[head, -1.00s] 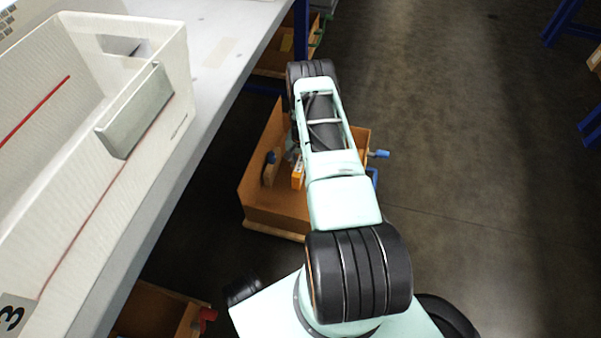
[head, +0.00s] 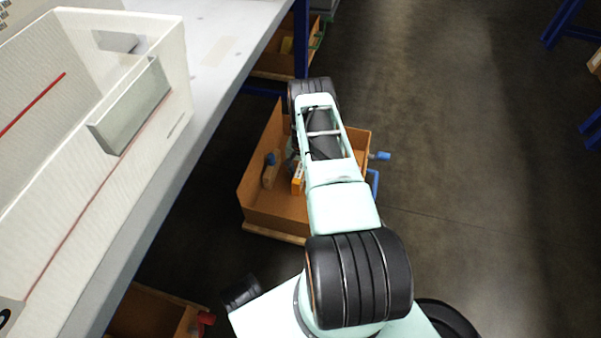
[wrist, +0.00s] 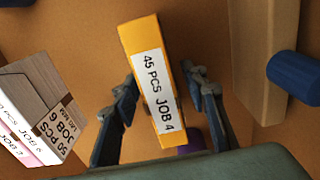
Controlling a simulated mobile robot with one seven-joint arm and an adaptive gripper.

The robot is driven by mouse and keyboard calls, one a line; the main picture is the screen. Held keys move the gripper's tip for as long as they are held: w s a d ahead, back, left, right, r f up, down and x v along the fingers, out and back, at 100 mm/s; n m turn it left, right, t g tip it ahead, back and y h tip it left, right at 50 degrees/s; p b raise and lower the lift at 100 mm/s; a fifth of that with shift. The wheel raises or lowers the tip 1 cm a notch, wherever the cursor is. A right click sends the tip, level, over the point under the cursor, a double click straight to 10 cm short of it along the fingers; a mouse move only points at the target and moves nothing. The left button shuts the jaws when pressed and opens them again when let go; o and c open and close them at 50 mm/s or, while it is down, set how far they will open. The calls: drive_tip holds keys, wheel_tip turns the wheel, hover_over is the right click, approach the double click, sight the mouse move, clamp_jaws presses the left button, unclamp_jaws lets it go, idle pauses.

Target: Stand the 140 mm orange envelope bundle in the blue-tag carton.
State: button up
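The orange envelope bundle (wrist: 150,75) stands upright between my gripper's fingers in the wrist view; its white label reads "45 PCS JOB 4". My gripper (wrist: 160,88) has a finger on each side of the bundle. A gap shows at the right finger; the left finger is close to the bundle's edge, and contact there is unclear. In the head view my arm hides the fingers.
In the carton, a block with a blue knob (wrist: 295,78) stands right of the bundle and a "JOB 6" pack (wrist: 45,100) lies left. A white tray (head: 150,60) sits on the grey shelf (head: 215,75). A red-tagged carton (head: 150,312) stands at lower left.

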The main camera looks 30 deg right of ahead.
wheel_tip(320, 180, up, 12)
drive_tip(key=p, duration=0.4)
drive_tip(key=shift+r, duration=0.15)
idle(0.4)
